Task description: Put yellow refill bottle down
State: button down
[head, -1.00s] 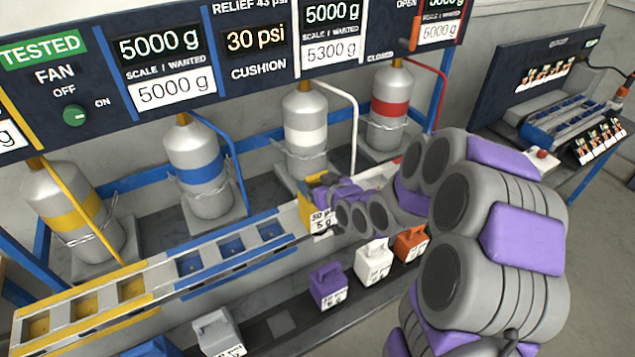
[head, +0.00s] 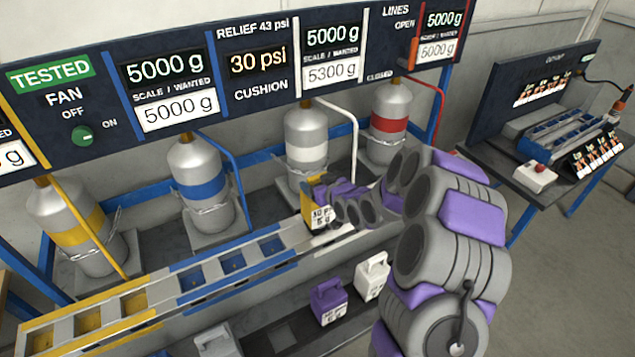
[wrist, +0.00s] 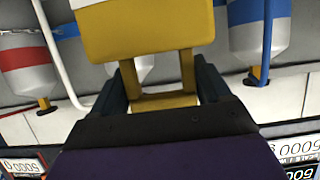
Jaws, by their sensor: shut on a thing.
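The yellow refill bottle (head: 319,212), with a white label on its front, is upright above the right part of the slotted rail (head: 285,263). My gripper (head: 322,187) is shut on its handle. In the wrist view the yellow bottle (wrist: 150,32) appears upside down, with its handle between the two dark fingers of my gripper (wrist: 163,85). I cannot tell whether the bottle's base touches the rail. The rail has yellow slots at left and blue slots in the middle; my arm hides part of its right end.
Below the rail, a shelf (head: 285,337) holds purple (head: 328,300), white (head: 372,275) and grey (head: 217,342) bottles. Behind the rail stand cylinders with yellow (head: 75,222), blue (head: 200,185), white (head: 307,150) and red (head: 390,122) bands. A separate bench (head: 500,170) stands at right.

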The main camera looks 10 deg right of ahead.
notch_tip(320, 180, down, 2)
jog(key=shift+f+b, duration=0.15)
jog(key=shift+b, duration=0.15)
grip_release()
jog(key=s+d+r+g+h, duration=0.1)
jog(key=s+d+r+g, duration=0.15)
jog(key=s, duration=0.65)
jog(key=s+d+r+m+g+h+p, duration=0.1)
jog(key=s+r+g+h, duration=0.15)
jog(key=s, duration=0.75)
jog(key=s+d+r+g+h, duration=0.1)
jog(key=s+r+g, duration=0.2)
jog(key=s, duration=0.6)
jog(key=s+a+r+m+g, duration=0.1)
jog(key=s+r+g, duration=0.1)
jog(key=s, duration=0.6)
jog(key=s+a+r+g, duration=0.2)
jog(key=s, duration=0.6)
jog(key=s+a+r+m+g, duration=0.1)
jog(key=s+r+g, duration=0.1)
jog(key=s, duration=0.7)
jog(key=shift+a+r+m+g, duration=0.3)
